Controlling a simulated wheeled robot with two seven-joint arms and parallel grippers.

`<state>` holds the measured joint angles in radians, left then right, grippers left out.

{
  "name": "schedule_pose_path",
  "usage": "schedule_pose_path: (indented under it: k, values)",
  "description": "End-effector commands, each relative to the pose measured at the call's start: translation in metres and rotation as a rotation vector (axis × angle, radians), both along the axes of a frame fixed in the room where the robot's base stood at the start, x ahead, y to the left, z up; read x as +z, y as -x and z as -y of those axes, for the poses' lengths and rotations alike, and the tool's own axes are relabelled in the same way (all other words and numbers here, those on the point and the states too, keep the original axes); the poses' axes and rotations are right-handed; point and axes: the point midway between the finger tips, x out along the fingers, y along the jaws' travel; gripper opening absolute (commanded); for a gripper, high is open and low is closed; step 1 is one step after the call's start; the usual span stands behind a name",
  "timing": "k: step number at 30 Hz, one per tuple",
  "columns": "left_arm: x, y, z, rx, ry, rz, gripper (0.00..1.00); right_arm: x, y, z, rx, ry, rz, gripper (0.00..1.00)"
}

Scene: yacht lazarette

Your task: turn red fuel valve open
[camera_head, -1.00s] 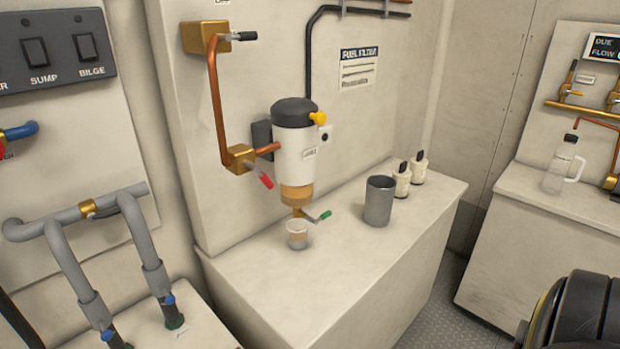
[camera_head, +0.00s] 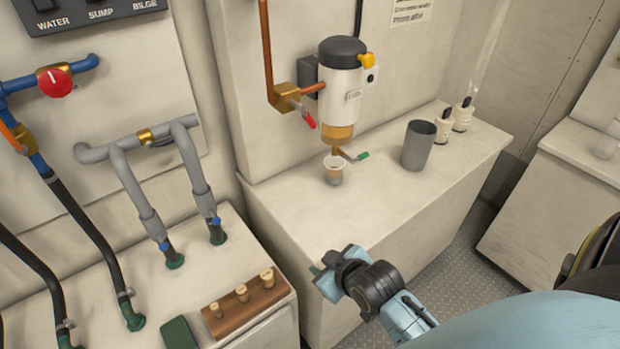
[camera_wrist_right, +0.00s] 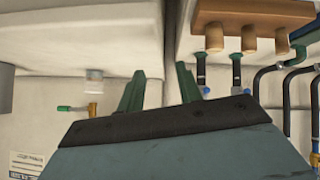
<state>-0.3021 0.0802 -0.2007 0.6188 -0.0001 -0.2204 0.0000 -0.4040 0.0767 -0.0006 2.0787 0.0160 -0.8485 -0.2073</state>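The fuel valve is a brass block (camera_head: 285,96) on a copper pipe left of the white fuel filter (camera_head: 341,85). Its red lever (camera_head: 307,116) slants down and to the right, beside the filter. My right gripper (camera_head: 320,270) is low in front of the counter, well below and apart from the lever. In the right wrist view its two green fingers (camera_wrist_right: 160,88) stand apart with nothing between them. The red lever cannot be made out in that view. My left gripper is not in view.
Under the filter are a small cup (camera_head: 334,170) and a green-tipped drain lever (camera_head: 355,156). A grey metal cup (camera_head: 418,145) stands to the right. A red round knob (camera_head: 55,82) is on blue pipe at left. A wooden plug rack (camera_head: 243,305) sits at lower left.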

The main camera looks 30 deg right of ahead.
Motion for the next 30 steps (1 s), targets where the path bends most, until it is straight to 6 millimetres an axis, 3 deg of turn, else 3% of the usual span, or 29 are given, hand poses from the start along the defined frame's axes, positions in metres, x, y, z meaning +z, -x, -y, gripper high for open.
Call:
schedule_pose_path:
  k: [1,3,6,10,13,17,30]
  values:
    - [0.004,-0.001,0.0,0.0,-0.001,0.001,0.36,0.038,-0.021,0.01,0.0,0.03,0.122,0.35]
    - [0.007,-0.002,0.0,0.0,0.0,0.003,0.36,0.086,-0.042,0.025,0.0,0.086,0.281,0.35]
    - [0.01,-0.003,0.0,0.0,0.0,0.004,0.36,0.154,-0.059,0.045,-0.01,0.173,0.488,0.35]
    - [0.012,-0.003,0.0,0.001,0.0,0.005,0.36,0.211,-0.064,0.06,-0.026,0.262,0.66,0.35]
    - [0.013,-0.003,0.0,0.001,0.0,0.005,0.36,0.23,-0.066,0.065,-0.033,0.292,0.714,0.35]
    - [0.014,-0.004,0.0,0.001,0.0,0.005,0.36,0.233,-0.077,0.068,-0.035,0.3,0.725,0.35]
    - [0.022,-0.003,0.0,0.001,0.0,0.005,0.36,0.232,-0.161,0.08,-0.034,0.296,0.721,0.35]
